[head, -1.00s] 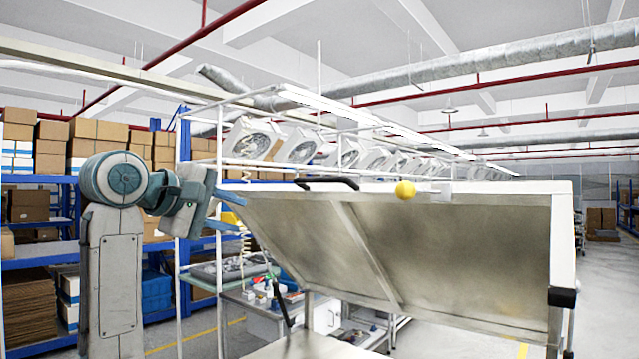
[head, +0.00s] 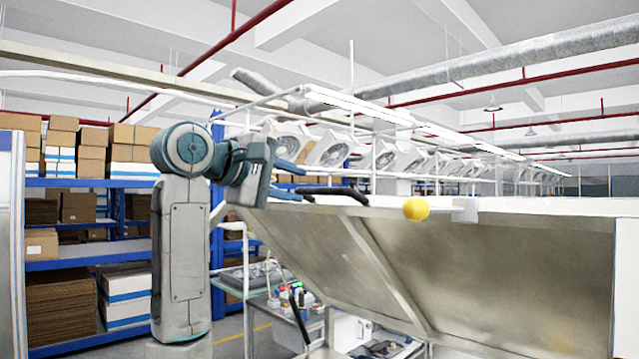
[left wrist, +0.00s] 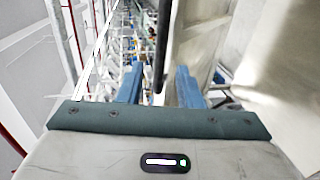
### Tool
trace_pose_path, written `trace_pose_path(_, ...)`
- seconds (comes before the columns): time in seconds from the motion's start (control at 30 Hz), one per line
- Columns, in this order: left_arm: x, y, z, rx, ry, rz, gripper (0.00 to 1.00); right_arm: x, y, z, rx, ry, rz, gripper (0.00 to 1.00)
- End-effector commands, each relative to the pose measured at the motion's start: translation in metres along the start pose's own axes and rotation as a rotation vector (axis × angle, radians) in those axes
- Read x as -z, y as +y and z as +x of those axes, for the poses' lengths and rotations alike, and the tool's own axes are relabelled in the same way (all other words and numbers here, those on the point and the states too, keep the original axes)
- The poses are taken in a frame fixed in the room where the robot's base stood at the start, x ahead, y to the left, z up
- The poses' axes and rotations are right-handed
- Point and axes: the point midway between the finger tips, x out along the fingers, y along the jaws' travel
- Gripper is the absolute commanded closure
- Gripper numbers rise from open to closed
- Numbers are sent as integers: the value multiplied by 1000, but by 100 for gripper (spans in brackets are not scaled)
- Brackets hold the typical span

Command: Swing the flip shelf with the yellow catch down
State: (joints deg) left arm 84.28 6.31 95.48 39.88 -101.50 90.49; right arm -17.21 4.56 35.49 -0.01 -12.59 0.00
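The flip shelf (head: 480,265) is a large pale metal panel, tilted with its underside towards me. Its top edge carries a black bar handle (head: 335,192) and, to the right, a round yellow catch (head: 416,208). My left gripper (head: 302,180) is at the left end of the handle, its blue fingers apart. In the left wrist view the open fingers (left wrist: 159,84) stand on either side of the handle's dark bar (left wrist: 161,45), with visible gaps. I cannot tell whether either finger touches it. The shelf also shows there on the right (left wrist: 205,40). My right gripper is out of view.
A bench with small parts (head: 285,300) stands under and behind the shelf. Blue racks with cardboard boxes (head: 60,300) stand at the left. A white frame holding fan units (head: 330,150) runs behind the shelf's top edge. A white block (head: 466,209) sits beside the yellow catch.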

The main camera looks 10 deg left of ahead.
Motion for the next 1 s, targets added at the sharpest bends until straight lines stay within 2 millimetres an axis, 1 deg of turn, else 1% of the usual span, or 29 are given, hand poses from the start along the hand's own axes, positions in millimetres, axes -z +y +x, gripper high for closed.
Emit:
trace_pose_path(0.03,-1,3,11,5,-4,-2,68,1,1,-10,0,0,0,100)
trace_pose_path(0.2,-1,2,41,4,-3,-1,68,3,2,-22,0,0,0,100)
trace_pose_path(0.3,0,2,53,2,-2,-1,68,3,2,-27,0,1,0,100)
trace_pose_path(0.4,0,1,60,2,-1,0,68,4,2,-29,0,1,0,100)
trace_pose_path(0.5,0,0,64,1,0,0,68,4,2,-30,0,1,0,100)
trace_pose_path(0.73,0,-1,64,1,0,1,68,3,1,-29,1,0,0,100)
trace_pose_path(0.77,0,-1,64,1,0,1,72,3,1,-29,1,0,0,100)
trace_pose_path(0.8,0,-1,64,1,0,1,80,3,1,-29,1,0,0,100)
trace_pose_path(0.87,0,0,64,1,0,1,91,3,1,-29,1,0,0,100)
trace_pose_path(0.9,0,-1,64,1,0,1,99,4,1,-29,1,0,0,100)
trace_pose_path(1.0,0,-1,64,1,0,1,100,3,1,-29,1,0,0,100)
